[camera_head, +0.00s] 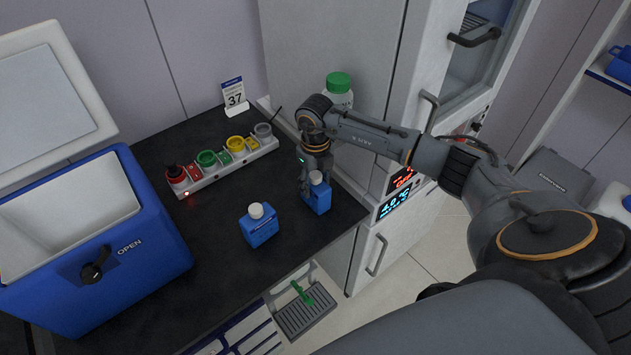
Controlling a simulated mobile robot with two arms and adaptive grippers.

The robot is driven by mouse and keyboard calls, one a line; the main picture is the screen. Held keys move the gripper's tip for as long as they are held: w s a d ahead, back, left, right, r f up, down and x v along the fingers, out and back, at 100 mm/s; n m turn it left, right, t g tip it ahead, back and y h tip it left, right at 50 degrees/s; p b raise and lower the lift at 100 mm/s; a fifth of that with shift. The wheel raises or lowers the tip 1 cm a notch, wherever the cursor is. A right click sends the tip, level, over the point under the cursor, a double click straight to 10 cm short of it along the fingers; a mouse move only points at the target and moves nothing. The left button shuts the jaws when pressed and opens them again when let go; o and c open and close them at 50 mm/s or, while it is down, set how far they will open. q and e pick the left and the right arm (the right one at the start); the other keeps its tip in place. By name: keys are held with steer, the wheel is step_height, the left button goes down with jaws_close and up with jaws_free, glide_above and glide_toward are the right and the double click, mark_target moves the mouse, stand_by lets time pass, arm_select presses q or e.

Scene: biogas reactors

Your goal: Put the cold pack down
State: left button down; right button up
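My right gripper (314,170) comes down from above over the black bench top (205,265). It appears shut on a blue cold pack (318,198) with a white cap, at its upper part; the fingers partly hide the pack. This pack is upright, near the bench's right edge; I cannot tell whether its base touches the bench. A second blue cold pack (260,231) with a white cap stands on the bench just to the left, apart from the first. My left gripper is not in view.
An open blue cooler box (150,262) stands at the left. A white rack (232,164) with coloured caps and a card marked 37 (234,97) are behind. A green-capped bottle (339,92) is beside the white fridge cabinet (385,190). The front bench area is clear.

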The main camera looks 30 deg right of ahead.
steer(key=shift+o, duration=0.6)
steer(key=shift+r, duration=0.55)
step_height(320, 180, up, 11)
steer(key=b, duration=0.2)
steer(key=shift+r+b, duration=0.15)
steer(key=shift+b, duration=0.25)
